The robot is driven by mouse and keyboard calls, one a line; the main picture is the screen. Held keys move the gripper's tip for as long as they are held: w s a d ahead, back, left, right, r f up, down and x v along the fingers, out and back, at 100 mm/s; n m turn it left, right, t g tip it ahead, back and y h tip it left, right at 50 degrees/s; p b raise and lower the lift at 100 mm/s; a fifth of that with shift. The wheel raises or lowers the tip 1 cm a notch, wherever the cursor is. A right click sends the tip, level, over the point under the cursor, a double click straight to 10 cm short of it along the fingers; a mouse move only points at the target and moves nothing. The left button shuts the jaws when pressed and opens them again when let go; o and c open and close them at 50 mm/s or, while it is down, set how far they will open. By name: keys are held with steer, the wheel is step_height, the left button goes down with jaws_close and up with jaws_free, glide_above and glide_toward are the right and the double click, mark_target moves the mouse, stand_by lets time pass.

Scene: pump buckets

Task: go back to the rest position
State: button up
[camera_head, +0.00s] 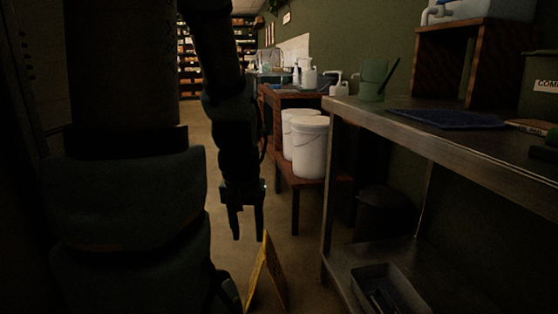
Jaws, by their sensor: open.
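My gripper (247,222) hangs at the end of my dark arm, left of centre, with its fingers pointing down. Its two fingers are apart and nothing shows between them. It is above the floor, in front of the aisle and left of the metal workbench (440,133). My arm and column cover much of the left side of the view.
A yellow floor sign (266,275) stands below and right of my gripper. White buckets (309,147) stand on a low wooden bench to the right. A grey bin (388,290) sits on the workbench's lower shelf. The floor aisle (222,160) runs toward the far shelves (187,65).

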step_height(320, 180, up, 26)
steer(key=p, duration=2.3)
steer(key=shift+f, duration=0.2)
